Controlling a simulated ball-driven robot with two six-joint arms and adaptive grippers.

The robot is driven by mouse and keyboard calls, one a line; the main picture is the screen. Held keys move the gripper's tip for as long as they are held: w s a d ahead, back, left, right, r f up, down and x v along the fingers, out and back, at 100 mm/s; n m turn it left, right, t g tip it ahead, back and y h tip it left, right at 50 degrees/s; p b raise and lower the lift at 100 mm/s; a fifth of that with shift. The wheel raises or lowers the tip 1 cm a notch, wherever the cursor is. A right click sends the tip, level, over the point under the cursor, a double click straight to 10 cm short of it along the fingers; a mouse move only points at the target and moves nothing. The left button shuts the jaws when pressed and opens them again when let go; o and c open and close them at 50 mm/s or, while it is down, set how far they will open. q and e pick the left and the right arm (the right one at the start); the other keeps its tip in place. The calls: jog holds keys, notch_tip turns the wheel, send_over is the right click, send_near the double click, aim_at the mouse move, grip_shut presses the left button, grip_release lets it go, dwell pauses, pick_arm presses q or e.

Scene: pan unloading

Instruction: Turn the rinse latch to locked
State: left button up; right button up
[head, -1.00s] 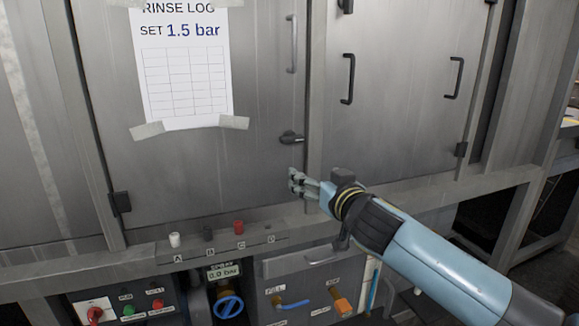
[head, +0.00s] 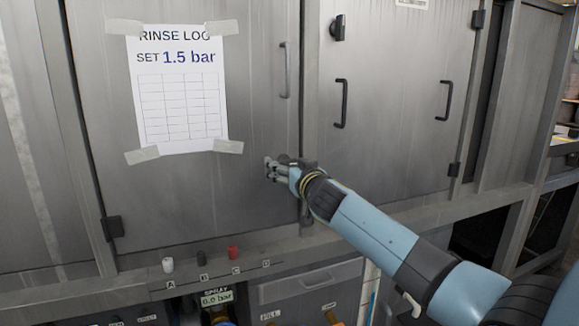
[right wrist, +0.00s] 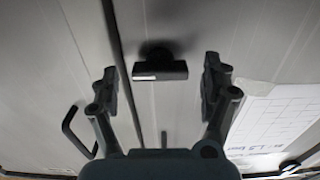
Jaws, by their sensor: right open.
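The rinse latch (right wrist: 160,70) is a dark, short lever on the grey metal door. In the right wrist view it lies crosswise, with a pale mark on its left end. My right gripper (head: 272,170) is open, and its two fingers (right wrist: 160,80) stand on either side of the latch, apart from it. In the head view the gripper is at the lower right of the rinse door (head: 200,195) and mostly hides the latch. How close the fingertips are to the door is hard to tell. My left gripper is not in view.
A rinse log sheet (head: 178,95) is taped to the door, left of a vertical handle (head: 288,70). Another door with dark handles (head: 341,104) is to the right.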

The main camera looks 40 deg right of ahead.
jog(key=shift+c, duration=0.2)
jog(key=c, duration=1.1)
jog(key=shift+c, duration=0.2)
jog(key=shift+n, duration=0.3)
jog(key=n, duration=0.3)
jog(key=shift+n, duration=0.3)
jog(key=n, duration=0.4)
jog(key=shift+n, duration=0.3)
jog(key=n, duration=0.4)
jog(key=shift+p, duration=0.4)
jog(key=n, duration=0.5)
jog(key=shift+p, duration=0.35)
